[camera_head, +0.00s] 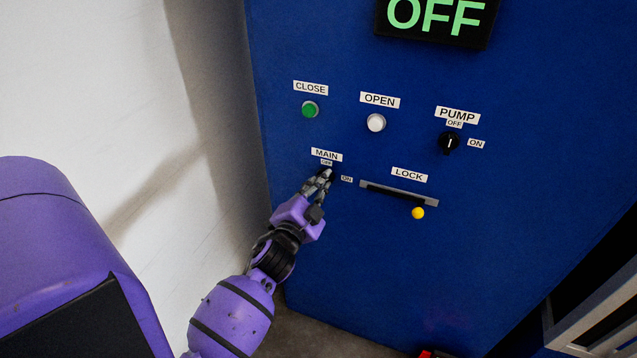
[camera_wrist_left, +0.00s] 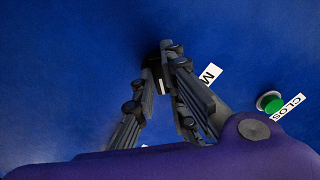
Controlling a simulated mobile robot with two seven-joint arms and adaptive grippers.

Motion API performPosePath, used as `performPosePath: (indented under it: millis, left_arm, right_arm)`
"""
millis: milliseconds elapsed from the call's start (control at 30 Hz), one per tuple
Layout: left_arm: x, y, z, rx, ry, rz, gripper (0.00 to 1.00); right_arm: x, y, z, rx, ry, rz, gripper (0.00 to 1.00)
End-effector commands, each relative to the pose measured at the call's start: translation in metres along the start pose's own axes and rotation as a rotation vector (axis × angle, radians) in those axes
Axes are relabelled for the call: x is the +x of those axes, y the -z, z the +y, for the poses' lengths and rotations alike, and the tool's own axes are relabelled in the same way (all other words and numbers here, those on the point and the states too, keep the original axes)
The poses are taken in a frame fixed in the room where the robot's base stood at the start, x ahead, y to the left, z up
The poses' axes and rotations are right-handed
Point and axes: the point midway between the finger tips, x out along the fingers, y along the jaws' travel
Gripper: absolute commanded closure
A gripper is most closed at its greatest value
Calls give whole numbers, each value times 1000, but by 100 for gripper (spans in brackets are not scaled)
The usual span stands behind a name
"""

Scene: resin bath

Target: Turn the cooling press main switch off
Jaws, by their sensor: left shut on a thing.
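The blue cooling press panel (camera_head: 400,255) fills most of the head view. The MAIN label (camera_head: 326,155) has a small OFF tag (camera_head: 326,162) below it and an ON tag (camera_head: 347,179) to the right. My left gripper (camera_head: 324,178) is at the panel just below the OFF tag, its fingers shut on the main switch. The fingers hide most of the switch in the head view. In the left wrist view, the black main switch (camera_wrist_left: 154,66) shows partly between the fingertips, with a white mark. Its exact setting is hard to tell. My right gripper is out of view.
A green CLOSE button (camera_head: 309,110), a white OPEN button (camera_head: 376,123) and a black PUMP knob (camera_head: 449,142) sit above. The display (camera_head: 437,18) reads OFF. A pale wall (camera_head: 130,90) stands left.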

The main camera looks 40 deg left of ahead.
Motion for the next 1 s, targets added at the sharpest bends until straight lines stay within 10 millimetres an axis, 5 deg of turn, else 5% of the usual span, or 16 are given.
performPosePath:
  millis: [600,1000]
  left_arm:
    - [0,2,-2,-570,2,0,100]
    - [0,0,-1,-793,0,-1,100]
  right_arm:
    - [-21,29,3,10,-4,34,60]
    - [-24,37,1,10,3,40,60]
